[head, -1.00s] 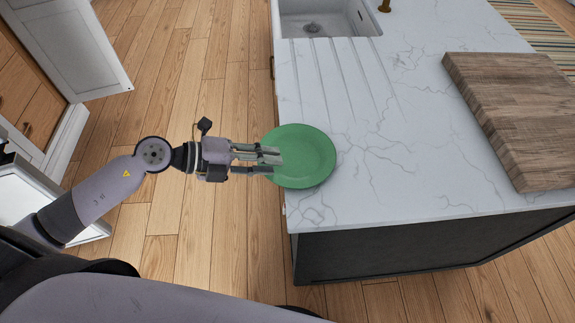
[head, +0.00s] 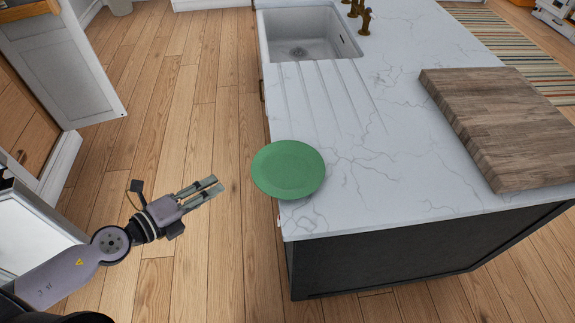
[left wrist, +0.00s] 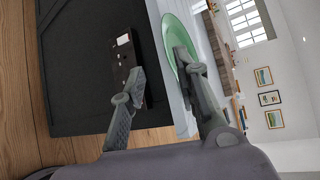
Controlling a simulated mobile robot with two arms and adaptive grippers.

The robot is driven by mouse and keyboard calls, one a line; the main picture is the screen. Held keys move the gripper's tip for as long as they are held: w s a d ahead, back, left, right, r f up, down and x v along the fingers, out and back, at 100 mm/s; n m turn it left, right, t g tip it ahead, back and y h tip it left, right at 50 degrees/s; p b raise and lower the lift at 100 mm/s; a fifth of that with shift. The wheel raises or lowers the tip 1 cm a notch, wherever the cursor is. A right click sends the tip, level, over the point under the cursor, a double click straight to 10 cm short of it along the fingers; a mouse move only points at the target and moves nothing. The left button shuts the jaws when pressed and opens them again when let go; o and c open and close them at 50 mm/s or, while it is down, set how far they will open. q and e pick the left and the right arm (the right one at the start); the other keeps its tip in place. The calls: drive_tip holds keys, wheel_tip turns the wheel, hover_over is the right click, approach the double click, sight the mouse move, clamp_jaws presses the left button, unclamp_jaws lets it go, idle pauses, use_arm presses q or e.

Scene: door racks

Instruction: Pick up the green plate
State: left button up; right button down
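The green plate (head: 289,169) lies on the white marble counter (head: 340,205), at its left edge near the front corner. Its left rim sticks out past the edge. My left gripper (head: 210,187) is to the left of the plate, over the wooden floor, with a clear gap between. Its fingers are apart with nothing between them. In the left wrist view, the plate (left wrist: 172,30) shows tilted at the top, partly hidden behind the right finger of the gripper (left wrist: 160,66). My right gripper is not in view.
A wooden cutting board (head: 505,125) lies on the counter's right side. A sink (head: 305,38) with taps is at the back, with drain grooves in front. An open white cabinet door (head: 65,65) stands at the left. The counter right of the plate is clear.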

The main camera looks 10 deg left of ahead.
sight(282, 170)
use_arm(q)
drive_tip(key=p+x, duration=0.4)
drive_tip(key=x, duration=1)
drive_tip(key=shift+d+r, duration=0.1)
drive_tip(key=shift+d, duration=0.15)
drive_tip(key=shift+s, duration=0.1)
drive_tip(key=shift+c, duration=0.5)
clamp_jaws()
drive_tip(key=shift+r, duration=0.1)
